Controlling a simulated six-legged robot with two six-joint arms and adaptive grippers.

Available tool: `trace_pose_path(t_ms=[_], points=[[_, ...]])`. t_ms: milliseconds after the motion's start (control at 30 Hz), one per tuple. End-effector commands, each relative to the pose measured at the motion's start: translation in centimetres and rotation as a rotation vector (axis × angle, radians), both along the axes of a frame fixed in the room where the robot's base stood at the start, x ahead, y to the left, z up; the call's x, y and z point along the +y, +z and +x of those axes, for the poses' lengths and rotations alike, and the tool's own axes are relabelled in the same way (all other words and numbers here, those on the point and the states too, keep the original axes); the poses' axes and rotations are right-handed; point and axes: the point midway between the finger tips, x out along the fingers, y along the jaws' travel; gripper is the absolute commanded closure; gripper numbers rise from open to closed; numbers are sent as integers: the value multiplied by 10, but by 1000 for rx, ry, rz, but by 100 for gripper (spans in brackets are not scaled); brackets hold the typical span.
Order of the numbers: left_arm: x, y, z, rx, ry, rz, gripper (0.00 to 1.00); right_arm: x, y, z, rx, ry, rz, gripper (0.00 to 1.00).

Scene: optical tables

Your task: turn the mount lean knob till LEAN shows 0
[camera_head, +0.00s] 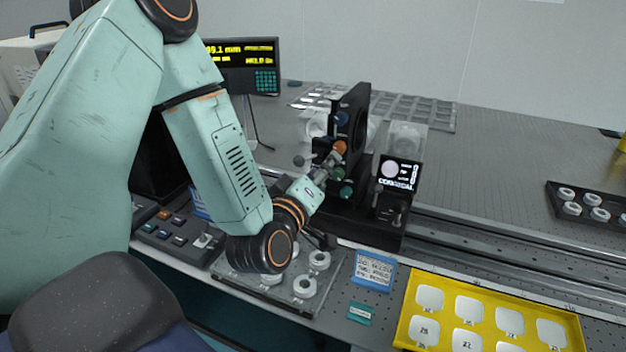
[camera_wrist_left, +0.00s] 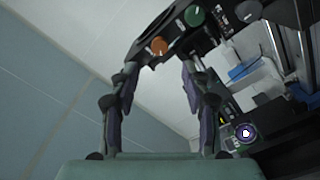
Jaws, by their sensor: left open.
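The black upright mount (camera_head: 355,112) stands on the rail. Its side carries a blue knob (camera_head: 342,118), an orange knob (camera_head: 340,147) and a green knob (camera_head: 338,173). I cannot read which one is marked lean. My left gripper (camera_head: 331,160) is open at the mount, close to the orange knob. In the left wrist view the orange knob (camera_wrist_left: 158,46) lies between and just beyond the fingertips (camera_wrist_left: 160,64), with no clear grip on it. A green knob (camera_wrist_left: 194,15) is beside it. The display (camera_head: 240,52) shows yellow figures, partly hidden by my arm; no LEAN value is legible. My right gripper is out of view.
A small screen (camera_head: 399,173) stands right of the mount. Below are a clear tray of ring parts (camera_head: 305,300), a blue card (camera_head: 373,270) and a yellow tray (camera_head: 412,300). A control box (camera_head: 172,232) sits left. The right tabletop (camera_head: 520,165) is mostly free.

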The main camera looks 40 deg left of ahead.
Motion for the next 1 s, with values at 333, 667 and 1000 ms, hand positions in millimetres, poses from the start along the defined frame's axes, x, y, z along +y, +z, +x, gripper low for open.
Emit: trace_pose_path(t_ms=[333,667,1000], points=[[-10,-1,-41,1,0,-1,52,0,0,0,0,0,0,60],[-10,0,-42,1,-1,1,52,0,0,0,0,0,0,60],[-10,0,-42,1,-1,1,52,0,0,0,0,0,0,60]])
